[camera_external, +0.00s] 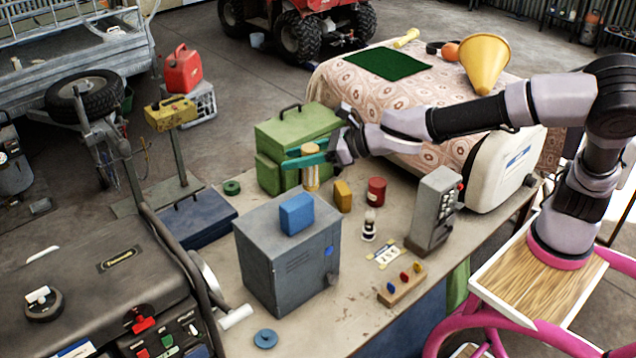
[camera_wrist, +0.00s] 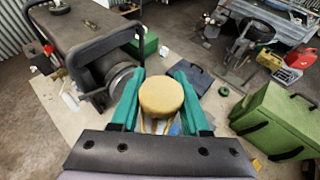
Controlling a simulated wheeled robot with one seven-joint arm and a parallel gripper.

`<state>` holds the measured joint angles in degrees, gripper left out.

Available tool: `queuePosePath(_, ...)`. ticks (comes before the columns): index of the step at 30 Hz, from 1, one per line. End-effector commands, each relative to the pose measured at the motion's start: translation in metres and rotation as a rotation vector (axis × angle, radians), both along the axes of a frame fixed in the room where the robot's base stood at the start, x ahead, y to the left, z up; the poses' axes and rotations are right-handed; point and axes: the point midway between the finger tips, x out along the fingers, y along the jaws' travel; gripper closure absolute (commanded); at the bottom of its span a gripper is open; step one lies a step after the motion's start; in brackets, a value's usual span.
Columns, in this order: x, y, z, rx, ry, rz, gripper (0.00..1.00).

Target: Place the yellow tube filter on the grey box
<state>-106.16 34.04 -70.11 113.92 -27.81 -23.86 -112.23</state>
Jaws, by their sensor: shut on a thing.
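The yellow tube filter (camera_external: 311,178) is upright between the teal fingers of my gripper (camera_external: 306,158), which is shut on it. In the wrist view its round yellow top (camera_wrist: 161,97) shows between the two fingers (camera_wrist: 160,80); its lower part is mostly hidden. I cannot tell whether its lower end touches the table. The grey box (camera_external: 275,262) stands on the table, nearer the external camera and to the left of the filter. A blue block (camera_external: 297,214) lies on top of the grey box, with bare top around it.
A green toolbox (camera_external: 280,135) stands close behind my gripper. A yellow block (camera_external: 343,196), a red can (camera_external: 376,190) and a grey keypad box (camera_external: 435,212) stand to the right. A black generator (camera_external: 95,275) is at the left front.

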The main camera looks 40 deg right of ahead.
Motion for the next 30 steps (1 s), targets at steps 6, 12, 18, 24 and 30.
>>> queuePosePath(6,0.039,0.007,-0.012,-0.002,-0.003,-0.020,1.00)
queuePosePath(12,0.100,0.008,-0.044,-0.006,-0.003,-0.044,1.00)
queuePosePath(18,0.182,-0.007,-0.108,-0.008,0.000,-0.075,1.00)
queuePosePath(24,0.251,-0.041,-0.177,-0.006,0.001,-0.107,1.00)
queuePosePath(30,0.291,-0.073,-0.224,-0.004,0.001,-0.131,1.00)
